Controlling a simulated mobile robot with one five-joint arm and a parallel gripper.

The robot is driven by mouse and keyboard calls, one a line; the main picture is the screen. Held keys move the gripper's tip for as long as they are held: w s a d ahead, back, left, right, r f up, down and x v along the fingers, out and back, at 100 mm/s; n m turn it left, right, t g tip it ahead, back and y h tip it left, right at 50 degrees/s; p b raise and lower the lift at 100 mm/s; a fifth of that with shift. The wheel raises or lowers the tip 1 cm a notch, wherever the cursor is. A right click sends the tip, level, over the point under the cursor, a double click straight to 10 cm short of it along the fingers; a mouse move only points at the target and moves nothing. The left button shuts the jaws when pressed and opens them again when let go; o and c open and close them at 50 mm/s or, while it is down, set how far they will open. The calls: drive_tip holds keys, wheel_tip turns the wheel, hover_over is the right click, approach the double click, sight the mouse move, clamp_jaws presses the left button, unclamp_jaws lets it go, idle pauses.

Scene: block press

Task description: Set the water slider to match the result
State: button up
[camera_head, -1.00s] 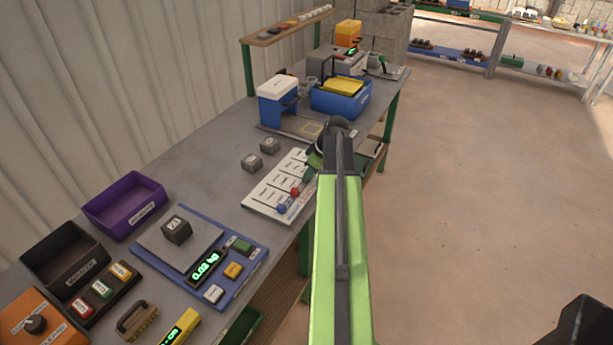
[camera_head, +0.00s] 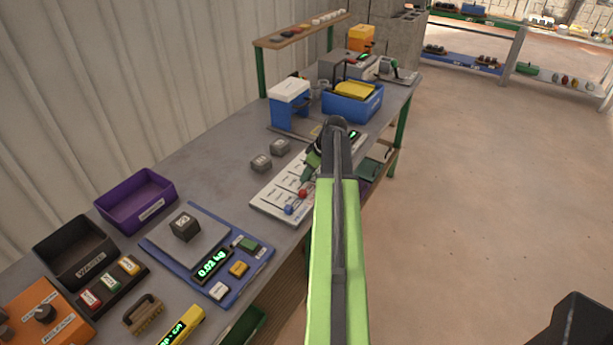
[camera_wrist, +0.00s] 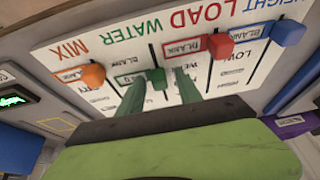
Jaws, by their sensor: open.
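The white slider panel (camera_head: 262,206) lies on the bench. In the wrist view, the panel (camera_wrist: 110,62) carries the words MIX, WATER, LOAD and WEIGHT. The green water knob (camera_wrist: 157,78) sits by a label reading BLANK. My gripper (camera_wrist: 156,84) is open, with one green finger on each side of the green knob; I cannot tell whether they touch it. The orange mix knob (camera_wrist: 93,75), red load knob (camera_wrist: 219,47) and blue weight knob (camera_wrist: 289,33) stand along the same row. In the head view, my arm hides part of the panel.
A scale (camera_head: 158,240) with a dark block (camera_head: 185,227) reads about 0.02 kg. Two grey blocks, one of them here (camera_head: 261,163), lie beside the panel. A blue-and-white machine (camera_head: 289,106) and a blue bin (camera_head: 342,105) stand behind. The floor to the right is clear.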

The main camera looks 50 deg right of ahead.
drive_tip(key=shift+s+r+p, duration=0.1)
drive_tip(key=shift+r+p, duration=0.4)
drive_tip(key=p+v, duration=1.5)
drive_tip(key=v, duration=0.1)
drive_tip(key=shift+s+r, duration=0.15)
drive_tip(key=shift+s, duration=0.05)
